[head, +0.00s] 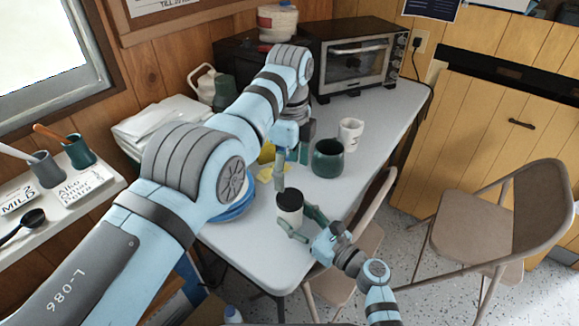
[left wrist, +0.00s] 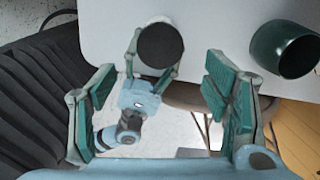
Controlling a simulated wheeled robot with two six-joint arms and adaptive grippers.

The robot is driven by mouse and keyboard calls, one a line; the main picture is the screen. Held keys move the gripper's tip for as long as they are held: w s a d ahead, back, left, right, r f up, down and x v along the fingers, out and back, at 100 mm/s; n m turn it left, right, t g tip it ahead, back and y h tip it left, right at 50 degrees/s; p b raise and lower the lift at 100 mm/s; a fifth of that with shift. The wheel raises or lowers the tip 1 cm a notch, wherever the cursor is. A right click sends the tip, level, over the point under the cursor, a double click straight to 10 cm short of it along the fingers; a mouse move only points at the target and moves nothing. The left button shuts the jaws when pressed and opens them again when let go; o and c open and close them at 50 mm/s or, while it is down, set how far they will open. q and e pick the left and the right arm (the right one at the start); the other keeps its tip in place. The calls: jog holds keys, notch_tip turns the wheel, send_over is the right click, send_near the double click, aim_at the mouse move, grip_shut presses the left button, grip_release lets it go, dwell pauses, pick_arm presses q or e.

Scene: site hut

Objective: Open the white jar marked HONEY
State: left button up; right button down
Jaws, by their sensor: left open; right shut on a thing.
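A white jar (head: 289,214) with a black lid (head: 289,199) stands upright at the near edge of the table. No lettering on it is readable from here. My right gripper (head: 298,224) is shut on the jar's body from the near side, a finger on each side. My left gripper (head: 290,170) is open above and behind the jar, pointing down. In the left wrist view the round lid (left wrist: 160,45) lies beyond my open left fingers (left wrist: 158,92), not between them. The right gripper (left wrist: 152,66) shows around the jar there.
A dark green mug (head: 328,160) and a white mug (head: 351,134) stand right of the jar. A blue dish (head: 236,207) is left, partly behind my left arm. A toaster oven (head: 355,60) is at the back. A folding chair (head: 372,235) is close to the near edge.

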aim_at(290, 197)
pick_arm(q)
jog(key=m, duration=1)
jog(key=shift+f+m, duration=0.1)
jog(key=shift+m, duration=0.2)
jog(key=shift+f, duration=0.4)
notch_tip(290, 197, down, 7)
jog(key=shift+f, duration=0.1)
jog(key=shift+c, duration=0.2)
